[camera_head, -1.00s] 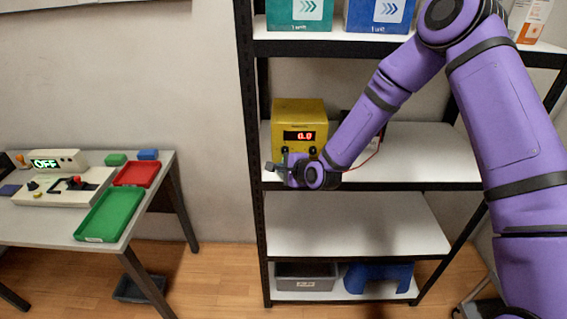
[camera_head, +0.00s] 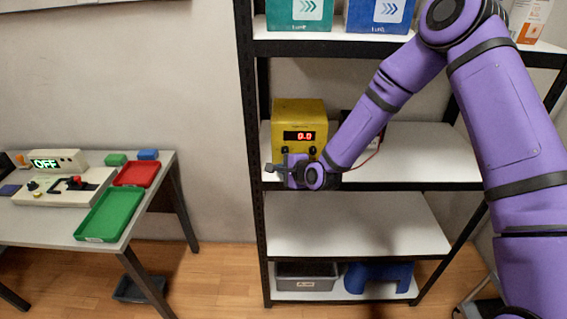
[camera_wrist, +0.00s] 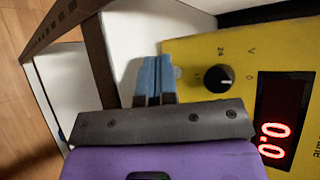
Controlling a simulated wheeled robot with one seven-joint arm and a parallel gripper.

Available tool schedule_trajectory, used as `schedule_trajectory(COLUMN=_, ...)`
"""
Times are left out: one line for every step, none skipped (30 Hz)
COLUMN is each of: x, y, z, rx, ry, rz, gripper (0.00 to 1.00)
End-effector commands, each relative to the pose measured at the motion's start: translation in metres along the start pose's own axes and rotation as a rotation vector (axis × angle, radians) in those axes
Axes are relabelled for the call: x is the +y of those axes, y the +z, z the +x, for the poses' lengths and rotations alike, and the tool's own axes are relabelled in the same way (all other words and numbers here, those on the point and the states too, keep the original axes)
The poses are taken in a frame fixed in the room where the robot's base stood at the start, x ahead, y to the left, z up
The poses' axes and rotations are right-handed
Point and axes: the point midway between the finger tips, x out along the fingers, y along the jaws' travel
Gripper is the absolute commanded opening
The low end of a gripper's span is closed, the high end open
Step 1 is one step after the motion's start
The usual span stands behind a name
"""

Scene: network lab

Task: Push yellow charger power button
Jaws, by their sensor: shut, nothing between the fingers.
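The yellow charger (camera_head: 301,113) stands on the middle shelf with its red display reading 0.0. Two dark knobs show below the display in the head view. In the wrist view, the charger's yellow front (camera_wrist: 199,55) fills the right side, with one black knob (camera_wrist: 219,79) and the lit display (camera_wrist: 275,120). My gripper (camera_head: 273,167) is in front of the charger's lower left part. In the wrist view, its blue fingertips (camera_wrist: 154,72) are together and empty, beside the charger's edge. I cannot make out a power button; the gripper may be covering that area.
The middle shelf (camera_head: 430,150) is clear to the right of my arm. A dark object with a red cable (camera_head: 372,155) sits beside the charger, partly behind my arm. A black shelf post (camera_head: 250,110) stands close on the left. A table with trays (camera_head: 110,215) is farther left.

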Motion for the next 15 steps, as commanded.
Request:
schedule_trajectory(x=0.0012, y=0.0010, z=-0.0017, rx=0.000, ry=0.001, rz=0.000, gripper=0.00)
schedule_trajectory(x=0.0018, y=0.0016, z=-0.0025, rx=0.000, ry=0.000, rz=0.000, gripper=0.00)
schedule_trajectory(x=0.0023, y=0.0022, z=-0.0033, rx=0.000, ry=0.000, rz=0.001, gripper=0.00)
schedule_trajectory(x=0.0025, y=0.0024, z=-0.0037, rx=0.001, ry=-0.001, rz=0.001, gripper=0.00)
schedule_trajectory(x=0.0026, y=0.0026, z=-0.0040, rx=0.001, ry=-0.001, rz=0.001, gripper=0.00)
schedule_trajectory(x=0.0027, y=0.0027, z=-0.0041, rx=0.001, ry=-0.001, rz=0.001, gripper=0.00)
schedule_trajectory(x=0.0027, y=0.0027, z=-0.0041, rx=0.001, ry=-0.001, rz=0.001, gripper=0.00)
schedule_trajectory(x=0.0026, y=0.0027, z=-0.0041, rx=0.001, ry=-0.001, rz=0.001, gripper=0.00)
schedule_trajectory(x=0.0026, y=0.0027, z=-0.0041, rx=0.001, ry=-0.001, rz=0.001, gripper=0.00)
schedule_trajectory(x=0.0026, y=0.0027, z=-0.0040, rx=0.001, ry=-0.001, rz=0.001, gripper=0.00)
schedule_trajectory(x=0.0026, y=0.0027, z=-0.0041, rx=0.001, ry=-0.001, rz=0.001, gripper=0.00)
schedule_trajectory(x=0.0028, y=0.0029, z=-0.0043, rx=0.001, ry=-0.001, rz=0.001, gripper=0.00)
schedule_trajectory(x=0.0032, y=0.0033, z=-0.0047, rx=0.001, ry=-0.001, rz=0.001, gripper=0.00)
schedule_trajectory(x=0.0038, y=0.0039, z=-0.0055, rx=0.000, ry=-0.001, rz=0.001, gripper=0.00)
schedule_trajectory(x=0.0051, y=0.0051, z=-0.0071, rx=0.000, ry=0.000, rz=0.002, gripper=0.00)
